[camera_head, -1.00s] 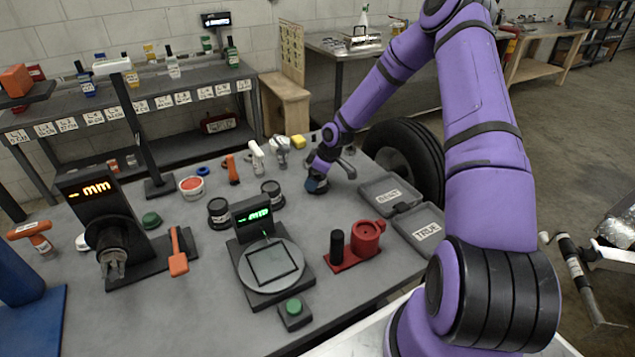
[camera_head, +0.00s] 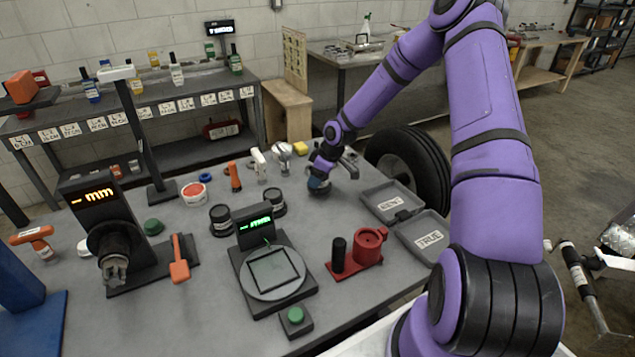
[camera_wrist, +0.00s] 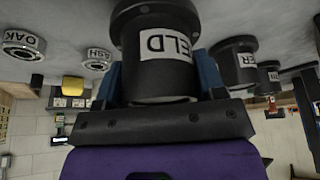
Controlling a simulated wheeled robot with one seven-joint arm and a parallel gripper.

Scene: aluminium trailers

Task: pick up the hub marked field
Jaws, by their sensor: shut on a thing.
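The dark hub (camera_wrist: 155,75) fills the middle of the wrist view, its white label upside down and reading "ELD", with the first part cut off. My gripper (camera_wrist: 160,78) is shut on it, one blue finger on each side. In the head view my gripper (camera_head: 319,185) is low at the table's far right part, and the hub in it is mostly hidden. I cannot tell whether the hub's flange touches the table. Two other dark hubs, a left one (camera_head: 221,219) and a right one (camera_head: 272,201), stand left of my gripper.
A scale (camera_head: 273,272), a red fixture (camera_head: 355,252) and grey trays with labels (camera_head: 428,238) stand nearer on the table (camera_head: 205,300). A measuring stand (camera_head: 105,225) is at left. Silver rings, one marked OAK (camera_wrist: 22,48), lie near the hub. A tyre (camera_head: 410,160) is beyond the right edge.

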